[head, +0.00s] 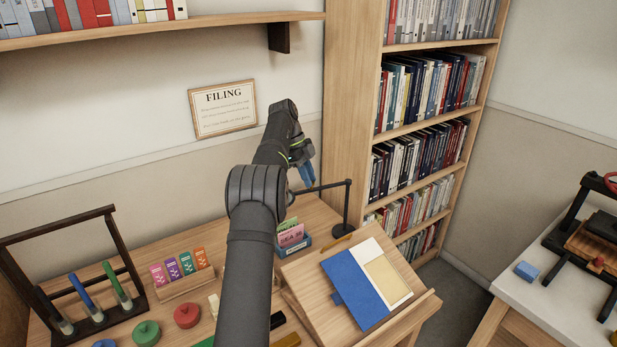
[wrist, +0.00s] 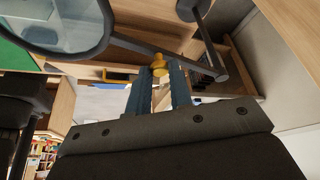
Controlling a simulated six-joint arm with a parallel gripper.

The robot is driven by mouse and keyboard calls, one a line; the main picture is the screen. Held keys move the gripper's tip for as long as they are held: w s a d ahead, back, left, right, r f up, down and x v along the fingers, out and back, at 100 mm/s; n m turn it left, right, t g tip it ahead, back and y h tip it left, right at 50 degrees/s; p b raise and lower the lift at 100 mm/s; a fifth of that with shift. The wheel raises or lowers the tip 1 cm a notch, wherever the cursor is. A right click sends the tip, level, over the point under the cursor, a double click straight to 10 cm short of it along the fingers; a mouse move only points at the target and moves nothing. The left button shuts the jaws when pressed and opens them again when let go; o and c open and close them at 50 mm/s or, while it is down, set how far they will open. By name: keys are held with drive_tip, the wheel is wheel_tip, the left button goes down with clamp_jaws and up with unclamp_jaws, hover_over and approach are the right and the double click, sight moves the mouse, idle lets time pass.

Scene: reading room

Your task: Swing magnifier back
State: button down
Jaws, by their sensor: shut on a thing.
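The magnifier shows in the wrist view as a round, dark-rimmed lens (wrist: 62,28) at the upper left, joined by a thin dark arm (wrist: 135,43) to a dark post (wrist: 209,48). A small yellow knob (wrist: 159,62) sits on that arm. My gripper (wrist: 160,78) has its two blue fingers shut on the knob. The magnifier's post (head: 346,208) stands upright at the back of the desk. The lens is hidden behind my arm there.
A slanted wooden board (head: 305,280) holding a blue folder (head: 352,288) is right of my arm. A blue card box (head: 294,246) is close below my gripper. A rack with pens (head: 92,308) and a coloured card holder (head: 185,283) stand left. A tall bookcase (head: 345,100) rises behind.

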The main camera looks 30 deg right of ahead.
drive_tip(key=c, duration=1.3)
unclamp_jaws()
wheel_tip(320, 180, up, 4)
drive_tip(key=shift+s+d+r, duration=0.1)
drive_tip(key=shift+s+r, duration=0.05)
drive_tip(key=shift+r, duration=0.05)
drive_tip(key=s+d+r, duration=0.3)
drive_tip(key=s+r, duration=0.3)
drive_tip(key=s, duration=0.4)
drive_tip(key=shift+s+d+r, duration=0.3)
drive_tip(key=shift+s, duration=0.1)
